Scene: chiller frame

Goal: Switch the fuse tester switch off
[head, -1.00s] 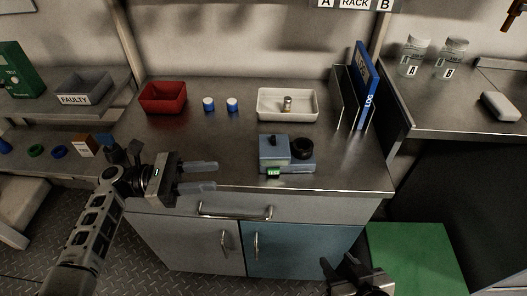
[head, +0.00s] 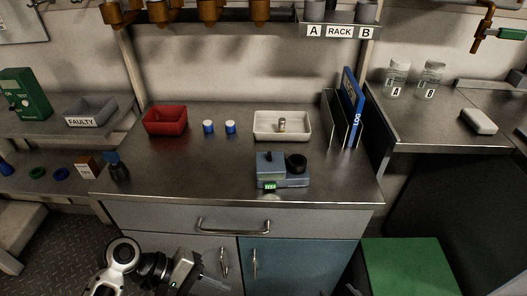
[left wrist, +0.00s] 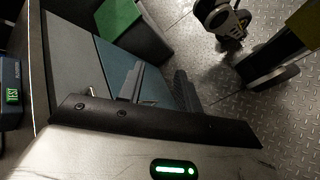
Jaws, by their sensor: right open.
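The fuse tester (head: 283,181) is a blue-grey box near the front edge of the bench. It has a small black switch (head: 269,157) on top at the left, a black round part (head: 296,163) at the right and a green TEST label on its front. The label also shows on the tester in the left wrist view (left wrist: 12,95). My left gripper (head: 215,284) is low in front of the cabinet doors, apart from the tester; its fingers stand apart and empty in the left wrist view (left wrist: 158,90). My right gripper (head: 354,291) barely shows at the bottom edge.
A red bin (head: 165,121), two blue-and-white caps (head: 219,128), a white tray (head: 268,133) holding a small cylinder and a blue LOG binder (head: 350,110) stand behind the tester. The drawer handle (head: 233,226) juts from the front. Bench space left of the tester is clear.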

